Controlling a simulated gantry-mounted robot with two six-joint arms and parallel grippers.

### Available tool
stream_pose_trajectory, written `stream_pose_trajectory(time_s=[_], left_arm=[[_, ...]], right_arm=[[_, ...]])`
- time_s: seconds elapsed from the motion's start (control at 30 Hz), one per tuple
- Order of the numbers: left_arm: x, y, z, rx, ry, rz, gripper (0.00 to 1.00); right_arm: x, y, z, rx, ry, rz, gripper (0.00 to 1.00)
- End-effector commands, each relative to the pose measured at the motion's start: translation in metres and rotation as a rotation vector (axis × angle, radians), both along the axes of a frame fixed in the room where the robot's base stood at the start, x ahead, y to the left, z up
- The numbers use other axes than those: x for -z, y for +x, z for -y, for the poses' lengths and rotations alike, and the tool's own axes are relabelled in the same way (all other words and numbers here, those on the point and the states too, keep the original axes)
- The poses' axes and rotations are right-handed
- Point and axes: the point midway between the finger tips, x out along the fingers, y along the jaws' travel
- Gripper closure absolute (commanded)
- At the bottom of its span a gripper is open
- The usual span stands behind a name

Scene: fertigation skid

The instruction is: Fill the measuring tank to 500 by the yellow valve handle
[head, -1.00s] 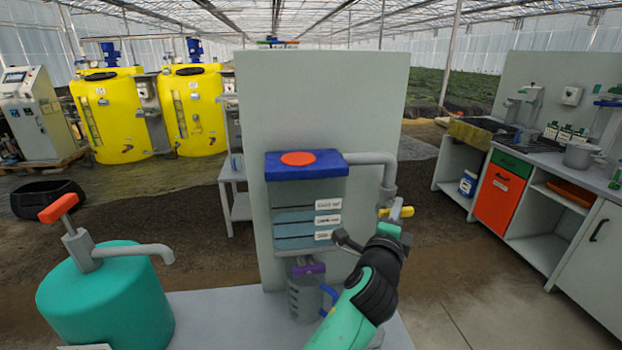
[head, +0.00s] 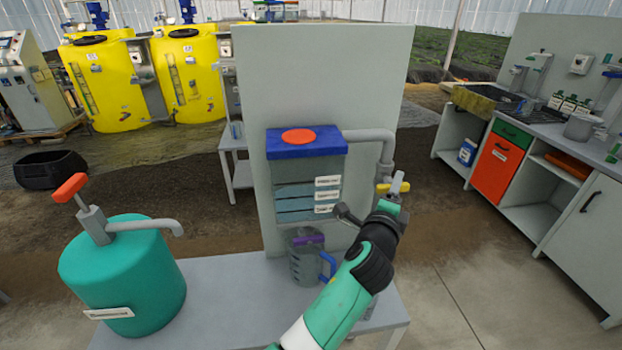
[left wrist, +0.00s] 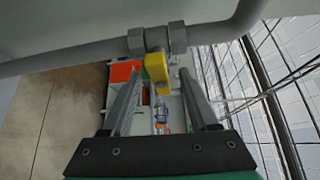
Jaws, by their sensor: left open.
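The measuring tank (head: 310,170) has a blue lid with an orange disc and stands against a grey panel. Bluish liquid shows in its lower part; its label strips are too small to read. The yellow valve handle (head: 393,187) sits on the grey pipe right of the tank. My left gripper (head: 390,197) is at the handle, its fingers mostly hidden in the head view. In the left wrist view, the yellow handle (left wrist: 156,68) lies between the tips of the two spread fingers (left wrist: 160,78), with gaps beside it. My right gripper is not in view.
A jug with a purple band and blue handle (head: 306,262) stands below the tank. A green pump can (head: 125,275) with a red handle stands at left on the bench (head: 222,290). A workbench with cupboards (head: 535,190) is at right.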

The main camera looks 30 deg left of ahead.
Motion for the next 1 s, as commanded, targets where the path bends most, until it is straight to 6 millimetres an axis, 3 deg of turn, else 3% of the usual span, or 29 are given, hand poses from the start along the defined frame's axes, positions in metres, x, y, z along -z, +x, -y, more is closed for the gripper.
stream_pose_trajectory(time_s=[0.03, 0.1, 0.43, 0.6, 1.0], left_arm=[[-0.006, -0.004, 0.004, 0.001, 0.000, -0.002, 0.40], [-0.007, -0.009, 0.007, 0.001, 0.000, -0.001, 0.40], [-0.004, -0.038, 0.032, 0.001, 0.001, -0.001, 0.40], [-0.002, -0.047, 0.039, -0.001, -0.001, -0.001, 0.40], [-0.001, -0.047, 0.039, -0.001, 0.000, 0.000, 0.40]], right_arm=[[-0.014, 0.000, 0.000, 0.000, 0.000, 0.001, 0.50], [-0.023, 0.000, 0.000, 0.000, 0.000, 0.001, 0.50], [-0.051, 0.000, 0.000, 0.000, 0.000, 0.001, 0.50], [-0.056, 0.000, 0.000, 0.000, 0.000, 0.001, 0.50], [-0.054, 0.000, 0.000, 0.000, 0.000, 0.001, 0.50]])
